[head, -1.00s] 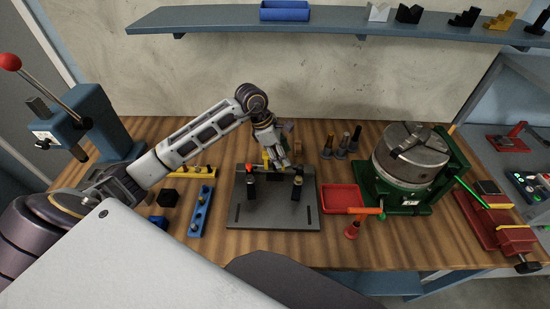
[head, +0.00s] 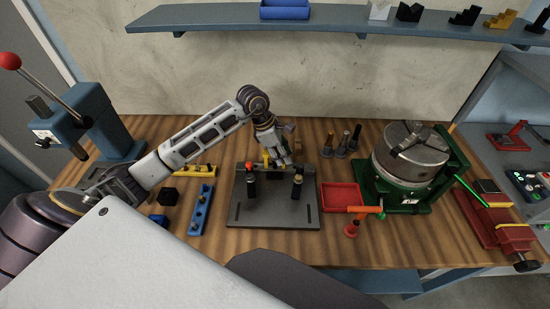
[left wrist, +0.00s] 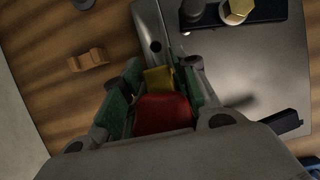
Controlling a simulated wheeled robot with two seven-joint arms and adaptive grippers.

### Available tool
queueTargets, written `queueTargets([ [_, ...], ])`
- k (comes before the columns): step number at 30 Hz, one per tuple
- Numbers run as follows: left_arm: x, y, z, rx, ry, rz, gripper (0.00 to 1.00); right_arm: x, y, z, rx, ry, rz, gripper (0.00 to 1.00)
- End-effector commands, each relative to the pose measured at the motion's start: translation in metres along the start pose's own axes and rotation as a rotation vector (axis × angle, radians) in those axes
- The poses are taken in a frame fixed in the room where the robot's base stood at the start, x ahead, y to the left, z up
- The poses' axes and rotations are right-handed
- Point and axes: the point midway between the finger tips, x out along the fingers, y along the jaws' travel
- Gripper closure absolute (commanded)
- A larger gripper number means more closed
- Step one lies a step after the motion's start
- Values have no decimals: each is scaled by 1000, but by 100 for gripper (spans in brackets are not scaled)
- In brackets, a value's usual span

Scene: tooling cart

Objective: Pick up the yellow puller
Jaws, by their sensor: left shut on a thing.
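My left gripper (head: 280,160) is over the back edge of the dark grey fixture plate (head: 275,218). In the left wrist view its green-padded fingers (left wrist: 155,92) are shut on the yellow puller (left wrist: 158,78), a yellow piece with a red part (left wrist: 163,113) nearer the camera. The puller's lower end is hidden, so I cannot tell whether it touches the plate. In the head view a small yellow piece (head: 266,159) shows just left of the fingers; I cannot tell whether it is the held one. My right gripper is not in view.
Posts with red (head: 249,166) and brass tops stand on the plate. A red tray (head: 341,196) and a green-based round chuck (head: 405,160) are to the right. A blue rail (head: 201,210) and black block (head: 168,195) lie left. Several dark tools stand behind the tray.

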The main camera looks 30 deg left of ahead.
Motion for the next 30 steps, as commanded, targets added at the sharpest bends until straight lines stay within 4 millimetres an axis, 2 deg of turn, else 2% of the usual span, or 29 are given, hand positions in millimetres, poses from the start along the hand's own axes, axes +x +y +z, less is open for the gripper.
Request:
queueTargets([
  [17, -6, 1, 3, 2, -2, 3, 100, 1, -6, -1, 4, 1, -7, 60],
  [23, -19, 1, 8, 2, -2, 4, 100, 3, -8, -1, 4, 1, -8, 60],
  [30, -44, 1, 18, 2, -2, 4, 100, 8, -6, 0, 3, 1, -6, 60],
])
